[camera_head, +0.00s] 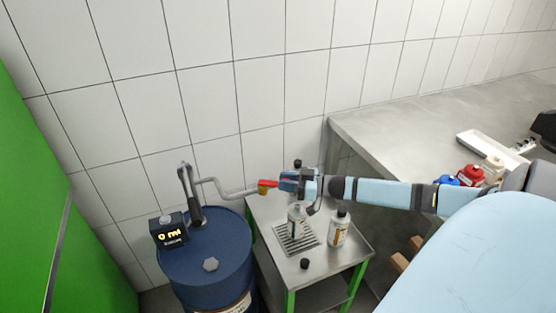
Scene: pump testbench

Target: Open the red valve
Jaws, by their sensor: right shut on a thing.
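The red valve (268,183) sits at the end of the grey outlet pipe (228,192), above the small metal table. My right gripper (284,183) reaches in from the right and is shut on the valve's red handle. The gripper covers the right end of the handle, so its exact angle is hard to tell. My left gripper is not in view.
The pipe comes from a hand pump (191,196) on a blue drum (207,262), with a black display box (168,230) beside it. A bottle (296,220) stands on the table's grate below my gripper. Another bottle (339,227) stands to its right, and a black cap (304,263) lies in front.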

